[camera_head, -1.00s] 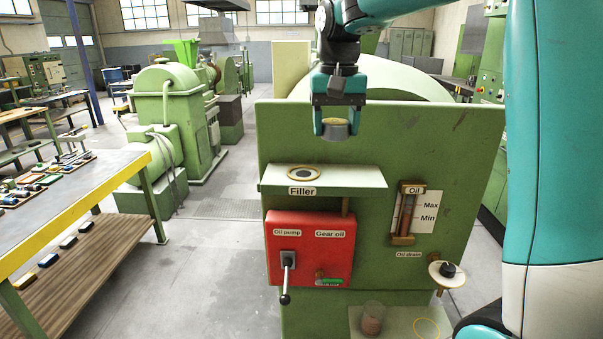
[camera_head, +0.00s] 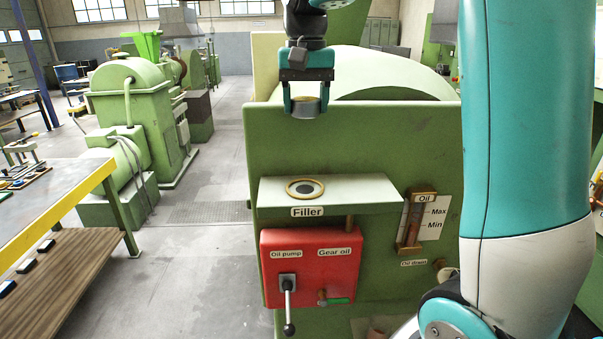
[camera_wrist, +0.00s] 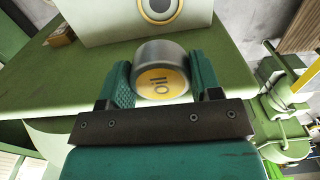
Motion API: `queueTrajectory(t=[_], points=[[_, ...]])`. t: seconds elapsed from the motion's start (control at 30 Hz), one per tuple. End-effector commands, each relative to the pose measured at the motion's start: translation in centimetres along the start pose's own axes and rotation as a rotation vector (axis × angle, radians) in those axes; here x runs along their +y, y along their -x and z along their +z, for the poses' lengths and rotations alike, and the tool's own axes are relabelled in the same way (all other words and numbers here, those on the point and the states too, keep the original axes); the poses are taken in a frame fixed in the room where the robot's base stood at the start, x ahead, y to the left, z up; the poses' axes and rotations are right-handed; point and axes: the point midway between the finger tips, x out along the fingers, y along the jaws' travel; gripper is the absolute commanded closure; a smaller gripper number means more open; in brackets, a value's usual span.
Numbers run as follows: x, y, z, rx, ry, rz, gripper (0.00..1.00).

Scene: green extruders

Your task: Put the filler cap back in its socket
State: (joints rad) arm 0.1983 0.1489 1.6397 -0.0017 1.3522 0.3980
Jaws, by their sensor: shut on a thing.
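The filler cap (camera_wrist: 158,72) is a short grey cylinder with a yellow top marked "oil". My gripper (camera_head: 305,106) is shut on it, with one teal finger on each side. In the head view the cap (camera_head: 305,108) hangs at the upper edge of the green panel, above the filler shelf. The filler socket (camera_head: 305,188) is a brass-coloured ring with a dark hole, on the pale shelf over the "Filler" label. The socket ring also shows at the top of the wrist view (camera_wrist: 160,9), apart from the cap. The cap's underside is hidden.
The pale shelf (camera_head: 365,191) juts from the green panel (camera_head: 400,140). Below it is a red box (camera_head: 310,267) with a lever. An oil gauge (camera_head: 416,220) is at the right. A workbench (camera_head: 60,195) stands at the left. The space between cap and shelf looks clear.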

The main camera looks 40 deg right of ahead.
Motion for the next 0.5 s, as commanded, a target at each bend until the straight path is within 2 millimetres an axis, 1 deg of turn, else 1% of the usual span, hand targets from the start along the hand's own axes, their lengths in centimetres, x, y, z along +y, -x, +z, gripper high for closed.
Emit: queueTrajectory(t=[0.03,0.1,0.2,0.3,0.4,0.5], points=[[0.0,-1.4,0.1,-0.007,0.0,0.003,0.73],[0.1,-3.4,0.1,-0.007,0.0,0.003,0.73],[0.1,-6.1,0.1,-0.007,0.0,0.003,0.73],[0.0,-8.3,0.1,-0.005,0.0,0.002,0.73],[0.0,-9.8,0.1,-0.002,0.0,0.001,0.73],[0.0,-10.5,0.0,-0.001,0.0,0.0,0.73]])
